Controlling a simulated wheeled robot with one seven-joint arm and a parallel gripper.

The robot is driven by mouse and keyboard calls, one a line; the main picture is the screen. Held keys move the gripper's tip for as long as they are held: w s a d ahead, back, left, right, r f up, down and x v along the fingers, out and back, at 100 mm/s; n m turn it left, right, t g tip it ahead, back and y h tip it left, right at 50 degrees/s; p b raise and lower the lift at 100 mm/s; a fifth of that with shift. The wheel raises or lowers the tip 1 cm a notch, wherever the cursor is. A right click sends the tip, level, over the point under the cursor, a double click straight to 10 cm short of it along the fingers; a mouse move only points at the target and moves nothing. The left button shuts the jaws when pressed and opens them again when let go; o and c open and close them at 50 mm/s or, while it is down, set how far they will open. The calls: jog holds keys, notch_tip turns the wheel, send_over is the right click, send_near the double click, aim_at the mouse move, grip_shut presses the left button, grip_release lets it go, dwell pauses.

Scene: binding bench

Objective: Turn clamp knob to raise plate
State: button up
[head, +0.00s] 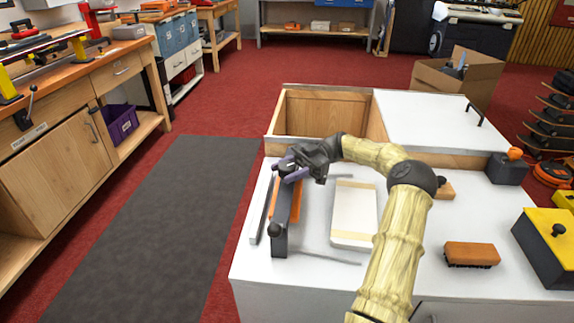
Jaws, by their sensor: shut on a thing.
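The clamp (281,225) is a long dark grey and orange piece lying along the left of the white bench top. My gripper (291,167), with purple fingers, reaches in from the right over the clamp's far end. Its fingers are shut around the far knob, which they and the wrist mostly hide. The plate's height is hard to tell from this view.
A pale stack of paper (353,215) lies right of the clamp. A brush (471,254) and a yellow-topped box (549,238) sit further right. An open wooden compartment (305,118) and a white lid (430,122) are behind. Thin grey bars lie beside the clamp.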

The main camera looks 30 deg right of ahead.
aim_at(287, 165)
jog(key=shift+f+n+g+h+p, duration=0.2)
jog(key=shift+n+g, duration=0.2)
jog(key=shift+g, duration=0.25)
jog(key=shift+f+n+g+h+p, duration=0.1)
jog(key=shift+n+g+h, duration=0.1)
jog(key=shift+n+g, duration=0.35)
jog(key=o, duration=0.9)
jog(key=shift+o, duration=0.2)
jog(key=shift+r, duration=0.1)
notch_tip(287, 165, up, 10)
jog(key=p, duration=0.3)
